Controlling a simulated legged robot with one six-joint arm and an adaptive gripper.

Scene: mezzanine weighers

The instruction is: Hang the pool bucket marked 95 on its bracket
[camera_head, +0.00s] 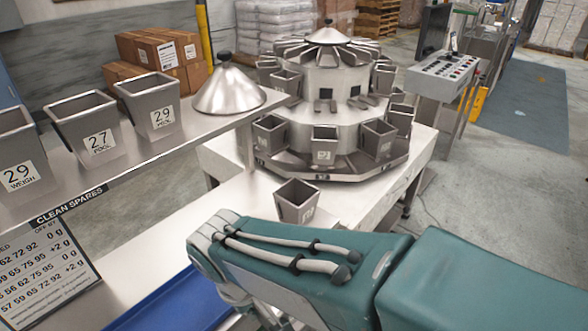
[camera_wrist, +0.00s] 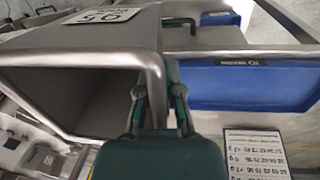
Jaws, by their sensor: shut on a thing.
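A steel bucket (camera_wrist: 152,58) fills the left and middle of the wrist view, its square mouth facing the camera. A white label (camera_wrist: 102,15) at the top edge reads 95, upside down. My gripper (camera_wrist: 158,90) is shut on the bucket's rim wall, one green finger on each side. In the head view my teal arm hides the gripper. A small steel bucket (camera_head: 297,200) with a partly hidden label shows just behind the arm; I cannot tell if it is the held one. The round weigher (camera_head: 322,100) carries several buckets around it; its bracket for 95 cannot be made out.
A shelf (camera_head: 165,140) marked clean spares holds buckets 29 weigh (camera_head: 20,160), 27 pool (camera_head: 97,130) and 29 pool (camera_head: 152,105), plus a steel cone (camera_head: 228,90). A blue tray (camera_head: 165,308) lies below, near a number card (camera_head: 40,275). A control panel (camera_head: 445,75) stands right.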

